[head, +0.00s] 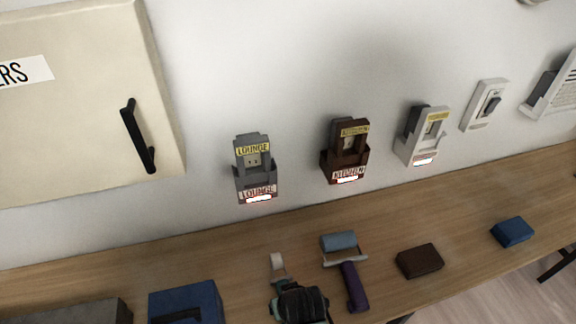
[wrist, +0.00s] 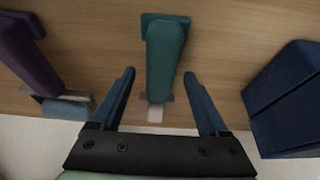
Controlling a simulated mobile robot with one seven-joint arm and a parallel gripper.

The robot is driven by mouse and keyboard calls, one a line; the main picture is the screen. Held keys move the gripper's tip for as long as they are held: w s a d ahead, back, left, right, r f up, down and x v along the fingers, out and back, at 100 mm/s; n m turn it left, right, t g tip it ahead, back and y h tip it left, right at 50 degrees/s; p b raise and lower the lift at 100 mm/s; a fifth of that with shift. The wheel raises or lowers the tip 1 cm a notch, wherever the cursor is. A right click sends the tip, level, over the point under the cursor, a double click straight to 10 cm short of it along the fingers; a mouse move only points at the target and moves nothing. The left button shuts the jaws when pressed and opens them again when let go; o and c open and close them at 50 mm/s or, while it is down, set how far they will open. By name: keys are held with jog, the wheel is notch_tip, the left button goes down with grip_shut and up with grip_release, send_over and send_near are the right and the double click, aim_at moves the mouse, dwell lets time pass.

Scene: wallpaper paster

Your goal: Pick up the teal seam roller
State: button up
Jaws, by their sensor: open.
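The teal seam roller (wrist: 165,60) lies on the wooden bench, with its teal handle between my gripper's fingers in the wrist view. Its small pale roller end (wrist: 155,114) points toward the palm. In the head view the pale roller (head: 277,261) shows, and most of the handle is hidden behind my arm. My gripper (wrist: 159,75) is open, with one blue finger on each side of the handle and a visible gap on both sides. It also shows from above in the head view (head: 298,303). I cannot tell the fingers' height above the bench.
A purple-handled roller (head: 354,287) with a blue-grey head lies right of my gripper. A blue box (head: 187,303) stands to the left. A brown block (head: 420,261) and a small blue block (head: 512,232) lie further right. Labelled holders, including LOUNGE (head: 255,170), hang on the wall behind.

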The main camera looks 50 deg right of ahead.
jog(key=shift+w+d+f, duration=0.1)
jog(key=shift+w+f, duration=0.05)
jog(key=shift+f, duration=0.25)
grip_shut()
